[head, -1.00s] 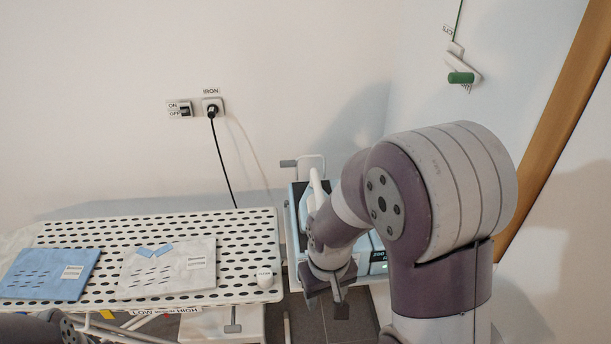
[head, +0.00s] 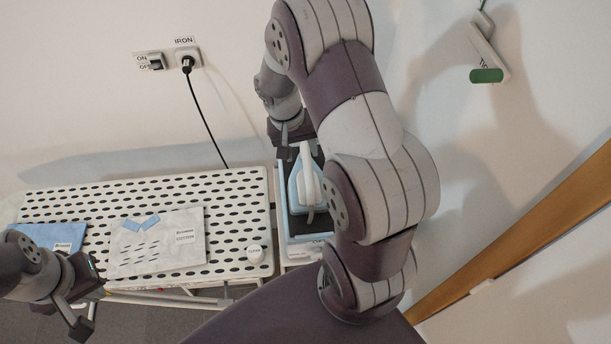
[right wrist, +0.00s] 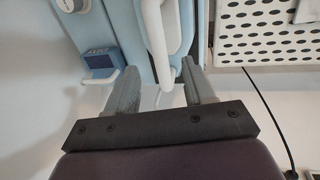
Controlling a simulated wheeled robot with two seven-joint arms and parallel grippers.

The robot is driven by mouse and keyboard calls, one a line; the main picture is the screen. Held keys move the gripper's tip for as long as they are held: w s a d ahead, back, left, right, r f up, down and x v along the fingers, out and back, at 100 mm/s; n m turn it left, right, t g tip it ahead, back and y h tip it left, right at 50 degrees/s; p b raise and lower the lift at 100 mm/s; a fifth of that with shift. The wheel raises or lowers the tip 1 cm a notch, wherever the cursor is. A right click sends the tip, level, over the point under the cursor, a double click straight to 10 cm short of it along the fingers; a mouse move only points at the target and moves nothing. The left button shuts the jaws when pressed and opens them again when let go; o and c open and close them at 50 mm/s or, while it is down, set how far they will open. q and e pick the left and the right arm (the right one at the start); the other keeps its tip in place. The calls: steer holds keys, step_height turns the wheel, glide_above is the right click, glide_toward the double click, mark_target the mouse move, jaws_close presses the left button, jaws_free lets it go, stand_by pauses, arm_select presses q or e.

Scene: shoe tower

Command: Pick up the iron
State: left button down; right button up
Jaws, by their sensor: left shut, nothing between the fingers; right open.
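The iron (head: 304,188), light blue with a white handle, rests on a station at the right end of the ironing board. My right gripper (head: 290,150) is open at the iron's far end, pointing down. In the right wrist view the iron's white handle (right wrist: 154,35) runs between the lines of the two open fingers (right wrist: 158,72). I cannot tell whether the fingertips are level with the handle or above it. My left gripper (head: 83,312) is shut and empty at the lower left, by the board's near edge. My right arm covers part of the station.
A black cord runs from the wall socket (head: 187,62). A green-handled pull (head: 486,75) hangs at the right.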

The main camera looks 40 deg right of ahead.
mark_target(307, 164)
steer(key=f, duration=0.1)
steer(key=d+f, duration=0.1)
steer(key=f, duration=0.1)
steer(key=w+f+p, duration=0.1)
steer(key=shift+d+f, duration=0.2)
steer(key=shift+d, duration=0.2)
steer(key=f, duration=0.2)
steer(key=s+f+p, duration=0.1)
steer(key=f, duration=0.1)
steer(key=shift+d+p, duration=0.1)
steer(key=shift+p, duration=0.2)
steer(key=shift+s+f, duration=0.1)
steer(key=shift+s, duration=0.1)
steer(key=shift+w+d+f, duration=0.15)
steer(key=shift+w+f, duration=0.05)
steer(key=shift+w, duration=0.1)
arm_select(q)
steer(key=r, duration=0.1)
steer(key=w+d+r, duration=0.1)
steer(key=shift+w+r, duration=0.15)
steer(key=shift+r, duration=0.15)
steer(key=shift+a+f+b, duration=0.1)
steer(key=shift+b, duration=0.2)
arm_select(e)
steer(key=shift+s, duration=0.15)
arm_select(q)
steer(key=shift+f, duration=0.15)
arm_select(e)
steer(key=shift+f, duration=0.15)
steer(key=shift+c, duration=0.4)
